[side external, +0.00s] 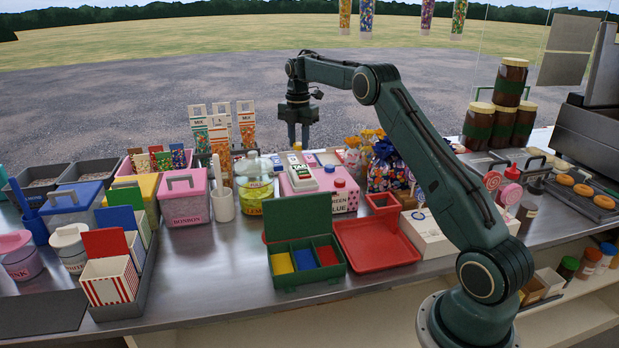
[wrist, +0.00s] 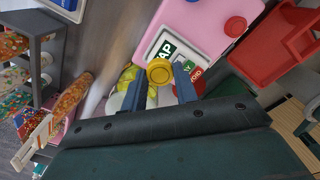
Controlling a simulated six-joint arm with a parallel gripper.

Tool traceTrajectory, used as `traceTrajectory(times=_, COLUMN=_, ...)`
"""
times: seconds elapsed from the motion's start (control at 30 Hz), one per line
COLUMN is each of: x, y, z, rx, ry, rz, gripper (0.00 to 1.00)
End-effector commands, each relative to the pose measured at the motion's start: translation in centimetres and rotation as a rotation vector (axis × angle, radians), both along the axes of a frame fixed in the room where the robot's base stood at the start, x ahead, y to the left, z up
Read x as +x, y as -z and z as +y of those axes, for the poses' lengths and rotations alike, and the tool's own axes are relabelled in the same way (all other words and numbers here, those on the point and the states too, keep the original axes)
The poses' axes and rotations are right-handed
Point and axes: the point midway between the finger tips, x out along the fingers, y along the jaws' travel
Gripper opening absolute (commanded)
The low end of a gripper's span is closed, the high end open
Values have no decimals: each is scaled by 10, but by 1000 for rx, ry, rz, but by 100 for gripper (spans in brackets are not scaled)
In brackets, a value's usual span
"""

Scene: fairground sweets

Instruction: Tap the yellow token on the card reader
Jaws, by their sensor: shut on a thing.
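My gripper (side external: 298,141) hangs pointing down above the pink box at the middle of the counter. In the wrist view my gripper (wrist: 159,90) is shut on a round yellow token (wrist: 159,70), held at the fingertips. The card reader (side external: 301,178) is white with a green TAP label and lies on top of the pink box. It also shows in the wrist view (wrist: 181,40), partly hidden behind the token and fingers. The token appears above the reader's edge; I cannot tell the exact gap.
In front are an open green case (side external: 303,252) with yellow, blue and red compartments and a red tray (side external: 375,245).

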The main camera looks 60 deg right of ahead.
Motion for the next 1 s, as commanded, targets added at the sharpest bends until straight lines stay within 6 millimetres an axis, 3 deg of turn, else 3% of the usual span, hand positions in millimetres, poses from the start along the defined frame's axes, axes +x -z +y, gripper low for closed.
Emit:
traceTrajectory(times=0.6, x=-1, y=34, z=0, rx=1, ry=0, rz=2, gripper=8)
traceTrajectory(times=1.0, x=0, y=40, z=0, rx=0, ry=0, rz=0, gripper=8)
